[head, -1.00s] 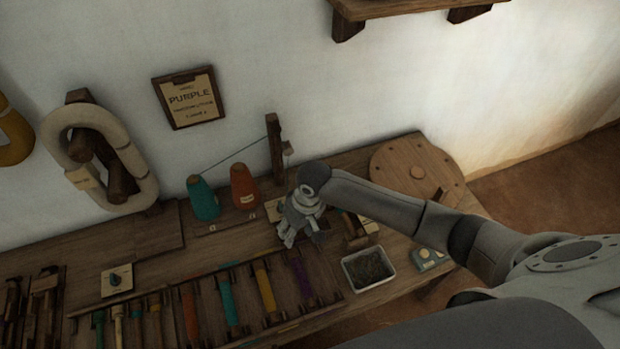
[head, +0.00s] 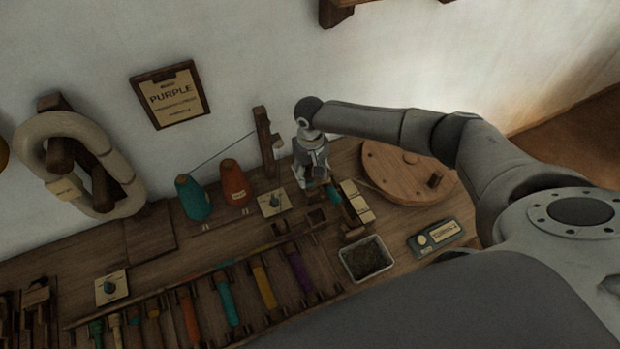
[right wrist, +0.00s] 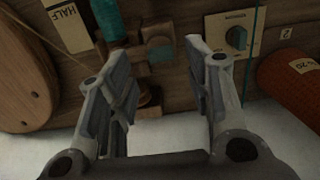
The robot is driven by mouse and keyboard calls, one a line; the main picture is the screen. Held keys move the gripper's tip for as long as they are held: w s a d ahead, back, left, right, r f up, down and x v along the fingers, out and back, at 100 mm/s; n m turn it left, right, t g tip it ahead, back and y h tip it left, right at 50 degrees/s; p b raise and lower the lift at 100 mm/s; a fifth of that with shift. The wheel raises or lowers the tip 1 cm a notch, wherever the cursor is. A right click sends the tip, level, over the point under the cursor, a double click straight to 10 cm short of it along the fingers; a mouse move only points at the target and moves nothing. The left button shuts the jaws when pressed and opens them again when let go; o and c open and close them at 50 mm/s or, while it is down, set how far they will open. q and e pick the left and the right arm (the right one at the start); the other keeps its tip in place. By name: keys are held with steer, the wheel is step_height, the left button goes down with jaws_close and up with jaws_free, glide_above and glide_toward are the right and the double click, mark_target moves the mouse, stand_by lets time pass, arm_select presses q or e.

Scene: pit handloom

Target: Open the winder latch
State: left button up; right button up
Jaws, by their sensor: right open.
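The winder (head: 335,197) is a small wooden mechanism at the back of the bench, with a teal bobbin in it. My right gripper (head: 318,184) hangs just above and behind it, pointing down, and partly covers it. In the right wrist view the gripper (right wrist: 150,55) is open and empty. The teal bobbin (right wrist: 109,18) and a wooden winder block with a teal piece (right wrist: 160,52) lie between and beyond its fingers. I cannot tell which part is the latch, or whether I touch it. My left gripper is not in view.
A round wooden disc (head: 405,172) lies right of the winder. A knob plate (head: 273,202) and an orange cone (head: 233,181) stand left, a post (head: 266,140) behind. A white tray (head: 366,259) and a teal device (head: 441,238) lie in front.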

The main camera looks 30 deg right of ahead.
mark_target(310, 182)
steer(key=shift+f, duration=1.95)
steer(key=shift+c, duration=0.4)
steer(key=c, duration=0.9)
steer(key=shift+c, duration=0.2)
